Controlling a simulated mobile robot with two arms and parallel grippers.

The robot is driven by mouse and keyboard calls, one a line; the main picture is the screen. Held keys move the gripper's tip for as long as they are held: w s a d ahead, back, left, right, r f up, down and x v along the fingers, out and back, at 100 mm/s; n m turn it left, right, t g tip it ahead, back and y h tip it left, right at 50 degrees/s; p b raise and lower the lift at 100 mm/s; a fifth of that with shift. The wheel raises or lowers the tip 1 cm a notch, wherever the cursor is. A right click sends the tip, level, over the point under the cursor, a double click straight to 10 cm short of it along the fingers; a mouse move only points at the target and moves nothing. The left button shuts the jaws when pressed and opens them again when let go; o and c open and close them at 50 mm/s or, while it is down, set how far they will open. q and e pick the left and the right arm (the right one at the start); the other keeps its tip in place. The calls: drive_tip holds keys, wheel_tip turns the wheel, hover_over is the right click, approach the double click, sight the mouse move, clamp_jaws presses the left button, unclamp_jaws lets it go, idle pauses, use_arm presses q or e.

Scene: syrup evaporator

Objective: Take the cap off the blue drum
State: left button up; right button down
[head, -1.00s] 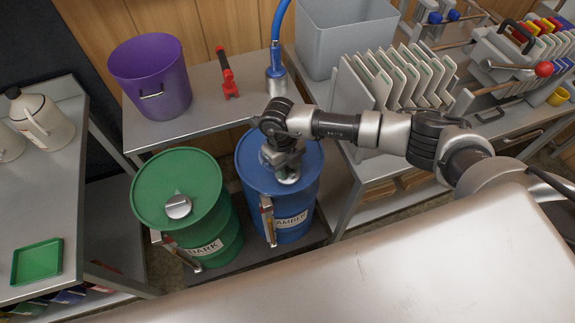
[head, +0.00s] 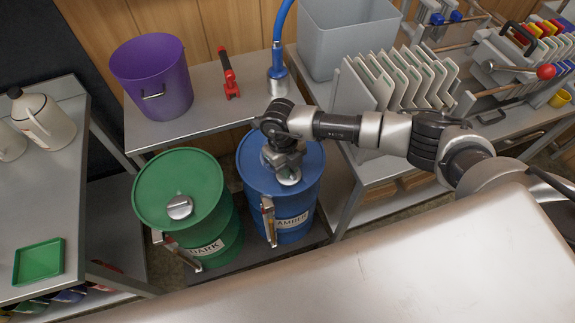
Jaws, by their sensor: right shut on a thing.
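The blue drum (head: 255,180) with an AMBER label stands on a low shelf, right of a green drum. My right gripper (head: 287,172) is over the blue drum's lid, pointing down. It is shut on the silver cap (head: 289,178) at the drum's top; the fingers partly hide the cap. I cannot tell whether the cap is seated or lifted slightly. My left gripper is not in view.
The green drum (head: 165,200) marked DARK has its own silver cap (head: 179,207). Behind stand a purple bucket (head: 150,80), a red-handled tool (head: 230,78) and a blue hose with metal nozzle (head: 278,76). White plates (head: 400,85) stand right. A pale surface (head: 380,260) fills the front.

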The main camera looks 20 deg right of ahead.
drive_tip(key=shift+s+d+r+p, duration=0.15)
drive_tip(key=shift+r+p, duration=0.3)
drive_tip(key=shift+p, duration=0.3)
drive_tip(key=shift+s+r+p, duration=0.1)
drive_tip(key=shift+r+p, duration=0.4)
drive_tip(key=shift+r, duration=0.35)
drive_tip(key=shift+r+p, duration=0.3)
drive_tip(key=shift+r, duration=0.15)
